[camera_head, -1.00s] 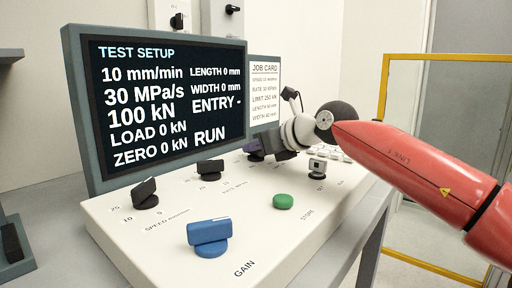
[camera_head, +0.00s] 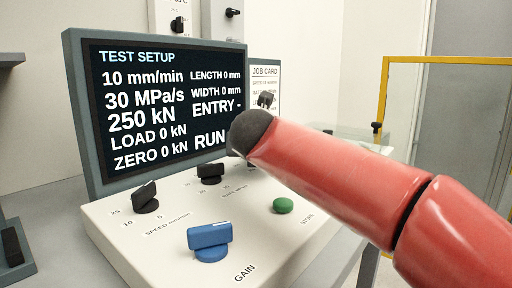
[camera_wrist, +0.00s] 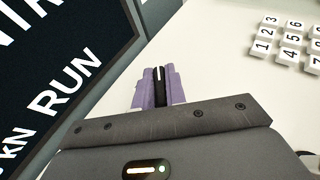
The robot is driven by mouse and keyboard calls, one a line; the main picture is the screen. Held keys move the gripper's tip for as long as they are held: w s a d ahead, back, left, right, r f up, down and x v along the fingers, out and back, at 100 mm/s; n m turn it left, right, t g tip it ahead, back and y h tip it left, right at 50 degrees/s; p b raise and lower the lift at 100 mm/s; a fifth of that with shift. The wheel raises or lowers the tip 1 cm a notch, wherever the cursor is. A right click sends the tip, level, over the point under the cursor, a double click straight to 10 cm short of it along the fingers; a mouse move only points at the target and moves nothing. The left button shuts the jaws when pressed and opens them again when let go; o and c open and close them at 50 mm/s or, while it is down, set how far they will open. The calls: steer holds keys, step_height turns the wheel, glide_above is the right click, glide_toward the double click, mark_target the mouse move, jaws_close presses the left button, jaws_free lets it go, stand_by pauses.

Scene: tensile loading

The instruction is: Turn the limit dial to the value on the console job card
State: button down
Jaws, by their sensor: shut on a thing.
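In the wrist view my gripper (camera_wrist: 158,92) has its purple fingers closed on the black limit dial (camera_wrist: 159,75), which shows a white pointer line. In the head view my red arm hides both the gripper and the limit dial. The console screen (camera_head: 165,105) reads 10 mm/min, 30 MPa/s and 250 kN, with load and zero at 0 kN. The job card (camera_head: 265,73) stands to the right of the screen, its lower lines mostly covered by my arm; the earlier view shows LIMIT 250 kN on it.
The speed dial (camera_head: 145,196), rate dial (camera_head: 210,172), blue gain knob (camera_head: 208,237) and green store button (camera_head: 283,206) are on the console top. A numbered keypad (camera_wrist: 290,43) lies to the right in the wrist view. A yellow frame (camera_head: 383,95) stands behind at right.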

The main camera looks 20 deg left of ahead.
mark_target(250, 175)
steer(key=shift+a+m+h, duration=0.1)
steer(key=shift+m+h, duration=0.6)
steer(key=shift+h, duration=0.4)
steer(key=c, duration=1.4)
jaws_free()
steer(key=shift+c, duration=0.2)
steer(key=shift+b+v, duration=0.35)
steer(key=shift+v, duration=3.5)
steer(key=shift+s+f, duration=0.1)
steer(key=shift+f, duration=0.05)
